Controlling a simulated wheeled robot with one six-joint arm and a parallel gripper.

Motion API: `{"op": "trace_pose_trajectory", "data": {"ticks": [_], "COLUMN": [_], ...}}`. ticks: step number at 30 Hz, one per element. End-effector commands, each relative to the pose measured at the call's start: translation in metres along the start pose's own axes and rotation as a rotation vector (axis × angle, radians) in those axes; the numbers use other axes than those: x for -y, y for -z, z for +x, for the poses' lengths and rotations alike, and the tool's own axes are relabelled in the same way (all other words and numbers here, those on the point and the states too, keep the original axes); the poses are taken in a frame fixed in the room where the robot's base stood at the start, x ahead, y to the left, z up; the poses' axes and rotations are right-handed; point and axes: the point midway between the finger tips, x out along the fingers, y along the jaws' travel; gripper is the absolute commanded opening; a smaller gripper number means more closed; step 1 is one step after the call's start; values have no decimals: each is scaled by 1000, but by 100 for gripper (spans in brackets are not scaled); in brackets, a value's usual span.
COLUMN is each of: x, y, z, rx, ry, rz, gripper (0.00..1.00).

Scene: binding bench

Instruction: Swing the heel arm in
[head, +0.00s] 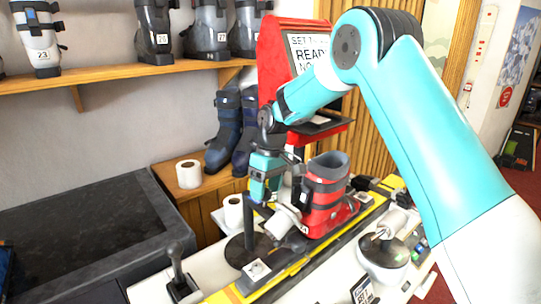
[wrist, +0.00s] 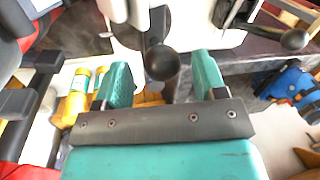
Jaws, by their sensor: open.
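My gripper (head: 258,195) points down beside the red and grey boot (head: 326,195), which stands on the bench. In the wrist view my gripper (wrist: 162,80) is open, with one teal finger on each side of a black ball knob (wrist: 162,62). The knob sits on a dark stem, and I see a gap between it and each finger. This looks like the handle of the heel arm; a white and grey part (head: 284,222) of it shows by the boot in the head view. My gripper partly hides the handle there.
A similar white and dark unit (head: 384,245) stands to the right of the yellow rail (head: 300,262). A black lever (head: 177,270) stands at the front left. A second ball knob (wrist: 295,40) shows at the wrist view's upper right.

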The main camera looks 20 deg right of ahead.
Motion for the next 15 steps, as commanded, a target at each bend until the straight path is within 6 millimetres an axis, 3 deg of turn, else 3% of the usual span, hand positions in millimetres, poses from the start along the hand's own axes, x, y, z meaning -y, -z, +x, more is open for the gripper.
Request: {"op": "trace_pose_trajectory", "data": {"ticks": [15], "x": [-1], "y": [0], "z": [-128], "rx": [-3], "ry": [-3], "rz": [2], "gripper": [64]}}
